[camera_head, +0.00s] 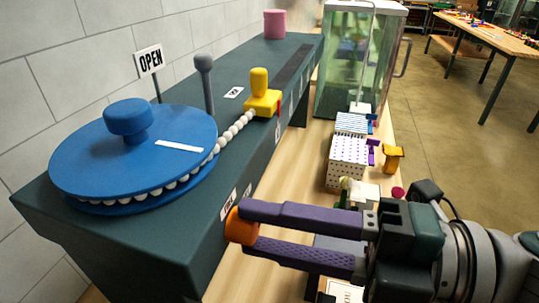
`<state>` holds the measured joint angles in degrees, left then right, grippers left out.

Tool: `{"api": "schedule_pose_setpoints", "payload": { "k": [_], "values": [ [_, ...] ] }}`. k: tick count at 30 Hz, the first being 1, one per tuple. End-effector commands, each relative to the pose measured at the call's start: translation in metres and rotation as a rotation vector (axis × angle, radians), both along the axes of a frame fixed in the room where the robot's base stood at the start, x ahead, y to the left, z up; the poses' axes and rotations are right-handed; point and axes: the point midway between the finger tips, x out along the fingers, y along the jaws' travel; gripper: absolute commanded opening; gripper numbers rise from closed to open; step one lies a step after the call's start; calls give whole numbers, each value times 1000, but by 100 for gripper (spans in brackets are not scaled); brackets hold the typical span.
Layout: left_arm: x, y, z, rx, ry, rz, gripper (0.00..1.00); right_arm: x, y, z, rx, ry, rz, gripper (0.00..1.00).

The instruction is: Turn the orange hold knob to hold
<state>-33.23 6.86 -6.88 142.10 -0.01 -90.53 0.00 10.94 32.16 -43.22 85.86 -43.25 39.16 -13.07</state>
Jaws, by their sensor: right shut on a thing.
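The orange hold knob (241,226) sticks out from the front face of the dark green station (205,235), near its left end. My right gripper (245,230) comes in from the right with its two purple fingers around the knob, one above and one below, shut on it. Small white labels (228,204) sit on the station's front face just above the knob; their text is too small to read fully. The knob's pointer or mark cannot be made out. My left gripper is not in view.
Patterned boxes (346,160) and a glass tank (350,75) stand right on the wooden table.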

Motion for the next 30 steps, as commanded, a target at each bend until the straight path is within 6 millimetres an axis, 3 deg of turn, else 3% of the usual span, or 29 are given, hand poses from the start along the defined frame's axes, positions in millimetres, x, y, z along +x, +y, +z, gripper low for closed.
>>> {"api": "schedule_pose_setpoints", "payload": {
  "k": [16,17,24,30],
  "values": [
    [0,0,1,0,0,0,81,0,0,0,8,27,-2,0],
    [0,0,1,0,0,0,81,0,0,0,8,27,-2,39],
    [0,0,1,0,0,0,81,0,0,0,9,26,-1,66],
    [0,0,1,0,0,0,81,0,0,0,8,25,0,68]
  ]
}}
